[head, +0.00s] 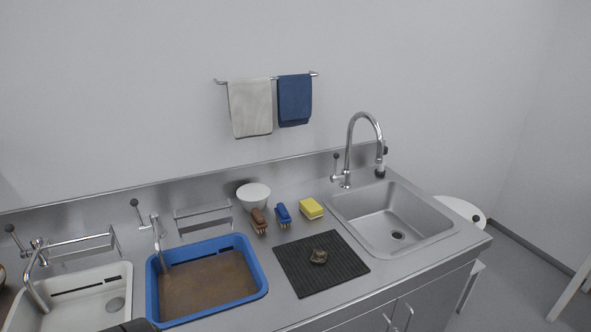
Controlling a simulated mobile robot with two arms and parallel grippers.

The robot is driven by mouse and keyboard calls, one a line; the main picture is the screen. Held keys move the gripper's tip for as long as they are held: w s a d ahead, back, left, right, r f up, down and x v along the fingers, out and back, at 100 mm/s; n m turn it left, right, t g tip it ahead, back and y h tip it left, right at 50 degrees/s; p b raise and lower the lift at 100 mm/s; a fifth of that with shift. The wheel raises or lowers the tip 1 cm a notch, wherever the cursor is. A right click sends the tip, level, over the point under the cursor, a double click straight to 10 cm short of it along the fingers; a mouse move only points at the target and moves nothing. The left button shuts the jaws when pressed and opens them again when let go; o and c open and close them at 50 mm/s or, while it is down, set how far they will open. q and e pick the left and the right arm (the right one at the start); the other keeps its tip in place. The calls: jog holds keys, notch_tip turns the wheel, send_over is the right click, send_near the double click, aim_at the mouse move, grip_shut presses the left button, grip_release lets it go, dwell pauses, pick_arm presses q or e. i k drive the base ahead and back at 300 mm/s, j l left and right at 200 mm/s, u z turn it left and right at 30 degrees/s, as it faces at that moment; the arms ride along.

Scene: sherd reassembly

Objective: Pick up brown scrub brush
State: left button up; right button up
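The brown scrub brush (259,220) lies on the steel counter behind the blue tub, just in front of a white bowl. Its bristles point down toward the counter. A blue scrub brush (283,214) lies just to its right, a small gap apart. Neither of my grippers can be made out. Only a dark shape shows at the bottom edge left of the blue tub, and I cannot tell what it is.
The white bowl (253,196) stands close behind the brown brush. A yellow sponge (311,208) lies right of the brushes. A blue tub (262,284) of brownish water, a black mat (300,279) with a sherd (319,256), a sink (378,215) and faucets surround them.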

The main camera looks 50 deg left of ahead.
aim_at(257, 220)
jog(key=u, duration=1.75)
jog(key=j+u, duration=0.1)
jog(key=u, duration=0.25)
jog(key=k+j+u, duration=0.1)
jog(key=u, duration=0.3)
jog(key=j+u, duration=0.15)
jog(key=u, duration=0.2)
